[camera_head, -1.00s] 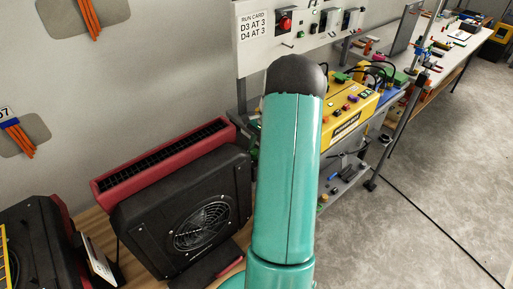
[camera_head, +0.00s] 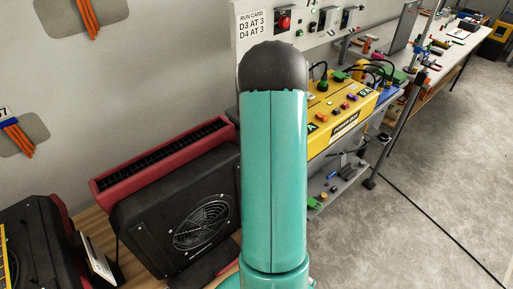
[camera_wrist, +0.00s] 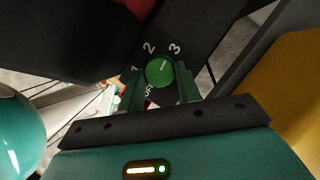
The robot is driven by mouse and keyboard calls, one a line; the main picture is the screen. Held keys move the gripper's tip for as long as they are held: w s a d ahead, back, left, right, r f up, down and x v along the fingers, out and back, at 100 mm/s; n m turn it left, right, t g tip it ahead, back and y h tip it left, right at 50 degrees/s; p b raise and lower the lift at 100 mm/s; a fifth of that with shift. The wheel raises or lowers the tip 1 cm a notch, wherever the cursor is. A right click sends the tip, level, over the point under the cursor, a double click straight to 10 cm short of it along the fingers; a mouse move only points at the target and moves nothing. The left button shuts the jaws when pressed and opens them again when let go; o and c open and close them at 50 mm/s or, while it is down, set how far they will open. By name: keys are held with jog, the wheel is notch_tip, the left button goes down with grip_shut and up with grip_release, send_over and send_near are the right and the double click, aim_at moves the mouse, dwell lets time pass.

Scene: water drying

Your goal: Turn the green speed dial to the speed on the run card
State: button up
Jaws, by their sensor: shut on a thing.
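The green speed dial (camera_wrist: 159,70) sits on a dark panel in the wrist view, with white marks OFF, 1, 2 and 3 around it. My gripper (camera_wrist: 159,76) is shut on the dial, one green finger on each side. A small pale mark shows on the dial's upper face, seemingly toward the 2 and 3 side; its exact setting is hard to tell. The run card (camera_head: 252,24) on the wall panel reads D3 AT 3 and D4 AT 3. In the head view my teal arm hides the gripper and dial.
A black fan unit (camera_head: 160,243) with a red top stands on the wooden surface at left. A yellow power box (camera_head: 345,118) stands on a grey cart right of my arm. A long bench (camera_head: 455,58) runs behind. Grey floor at right is open, crossed by a black cable.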

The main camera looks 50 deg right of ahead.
jog(key=shift+m, duration=0.6)
jog(key=o, duration=1)
jog(key=shift+c, duration=0.2)
jog(key=v, duration=1.3)
jog(key=shift+s+a+r, duration=0.2)
jog(key=shift+r, duration=0.25)
